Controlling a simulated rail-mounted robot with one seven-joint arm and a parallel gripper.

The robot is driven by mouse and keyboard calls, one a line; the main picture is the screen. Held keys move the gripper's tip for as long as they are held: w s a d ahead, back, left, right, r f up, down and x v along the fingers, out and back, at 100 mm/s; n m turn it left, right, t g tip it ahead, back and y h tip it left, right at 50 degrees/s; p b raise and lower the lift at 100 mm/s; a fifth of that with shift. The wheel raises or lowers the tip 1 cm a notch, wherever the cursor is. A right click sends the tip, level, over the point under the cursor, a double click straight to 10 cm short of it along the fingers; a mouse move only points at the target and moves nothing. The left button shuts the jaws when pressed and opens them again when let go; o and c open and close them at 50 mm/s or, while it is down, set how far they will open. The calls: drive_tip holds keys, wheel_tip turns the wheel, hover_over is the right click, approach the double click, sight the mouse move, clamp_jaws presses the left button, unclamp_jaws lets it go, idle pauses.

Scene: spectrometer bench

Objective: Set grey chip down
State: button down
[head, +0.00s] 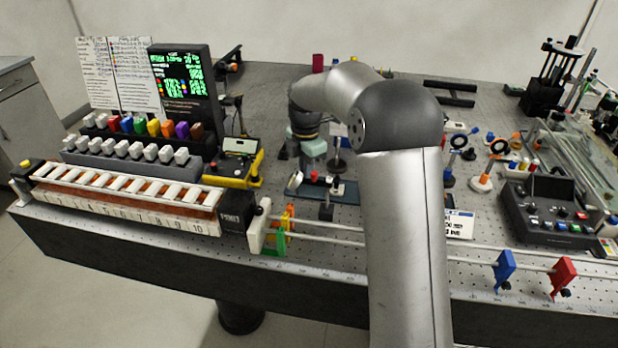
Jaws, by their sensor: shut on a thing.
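My gripper (306,165) hangs from the bent arm near the middle of the bench, pointing down. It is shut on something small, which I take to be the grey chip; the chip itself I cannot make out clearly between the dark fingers. Below the gripper is a small dark-blue plate (318,188) with small parts around it. I cannot tell whether the held thing touches anything.
Left stand a white numbered tray (150,217), a grey rack of pale blocks (135,165), a row of coloured blocks and a lit display (181,80). A yellow-edged device (236,165) is left of the gripper. Rails with blue (504,267) and red (563,275) holders run along the front.

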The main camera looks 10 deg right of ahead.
drive_tip(key=shift+f, duration=1.45)
drive_tip(key=shift+f, duration=0.1)
drive_tip(key=c, duration=1.5)
unclamp_jaws()
drive_tip(key=shift+c, duration=0.2)
wheel_tip(320, 180, up, 12)
